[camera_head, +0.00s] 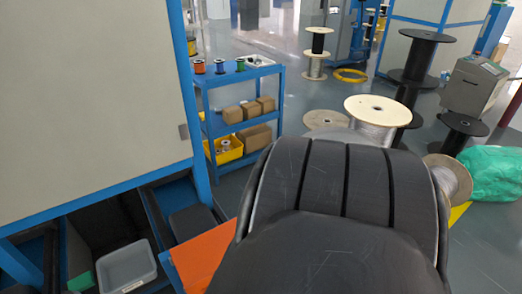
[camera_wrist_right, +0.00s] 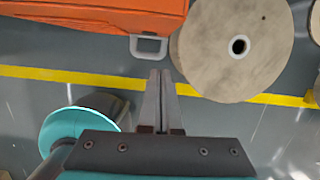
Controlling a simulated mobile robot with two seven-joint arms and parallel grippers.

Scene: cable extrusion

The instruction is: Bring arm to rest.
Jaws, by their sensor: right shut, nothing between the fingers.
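My right gripper (camera_wrist_right: 161,76) shows only in the right wrist view, at the middle. Its two grey fingers are together with nothing between them, pointing away over the grey floor. The fingertips appear just below the grey handle of an orange case (camera_wrist_right: 95,14) and left of a wooden spool (camera_wrist_right: 232,50) in the picture. I see no contact with either, but cannot judge the distance. My left gripper is in neither view, and neither gripper shows in the head view.
In the head view, a blue shelf cart (camera_head: 243,128) holds small spools and boxes. A pale panel (camera_head: 85,100) in a blue frame stands left. A grey bin (camera_head: 127,266) sits low left. Cable spools (camera_head: 371,112) and a green bag (camera_head: 497,173) stand right.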

